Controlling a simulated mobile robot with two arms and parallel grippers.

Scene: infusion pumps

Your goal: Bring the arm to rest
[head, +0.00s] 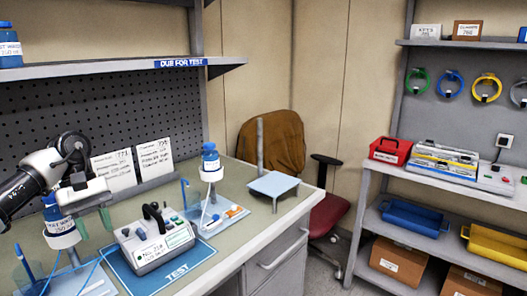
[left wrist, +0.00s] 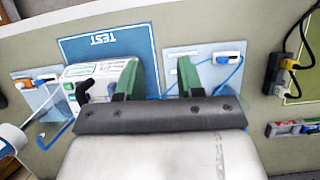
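My left arm comes in from the left in the head view. Its gripper (head: 94,222) hangs over the bench, pointing down, beside the white-and-grey pump (head: 154,240). The left wrist view shows the two green fingers (left wrist: 157,78) spread apart with nothing between them. The pump stands on the blue TEST mat (head: 197,253); it also shows in the left wrist view (left wrist: 105,72), partly hidden by a finger. My right gripper is in neither view.
A bottle on a stand (head: 61,232) is close to the gripper. Another bottle (head: 210,158) stands behind the pump. Two printed cards (head: 155,158) lean at the back. A pale scale-like platform (head: 274,185) is farther right. A shelf (head: 110,68) overhangs the bench.

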